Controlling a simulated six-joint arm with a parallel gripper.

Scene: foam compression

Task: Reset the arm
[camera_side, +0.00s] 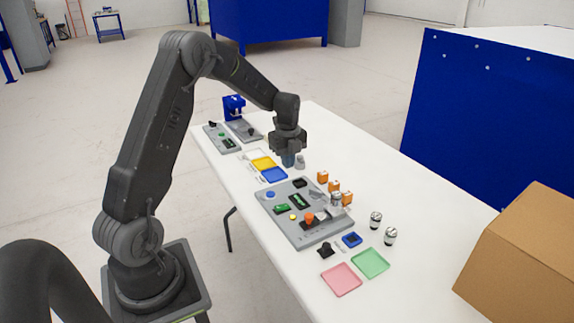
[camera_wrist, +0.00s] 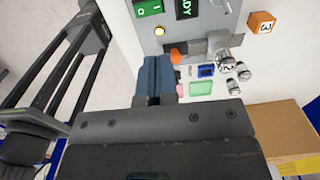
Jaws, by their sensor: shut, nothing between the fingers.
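My gripper (camera_side: 289,160) hangs pointing down over the white table in the side view, near the far end of the grey panel board. Its blue-grey fingers (camera_wrist: 157,75) are closed together in the wrist view with nothing between them. The grey panel board (camera_side: 326,233) carries a green screen, a blue button, a yellow button, an orange knob and a silver weight. In the wrist view the board's panel (camera_wrist: 205,22) shows a green switch and a lit yellow lamp. The gripper appears above the table, apart from the board.
Orange numbered blocks (camera_side: 322,177) stand right of the board. Silver weights (camera_side: 390,236) stand near pink (camera_side: 342,280) and green (camera_side: 370,263) trays. Yellow (camera_side: 263,163) and blue (camera_side: 274,175) trays lie near the gripper. A cardboard box (camera_side: 525,255) is at the right.

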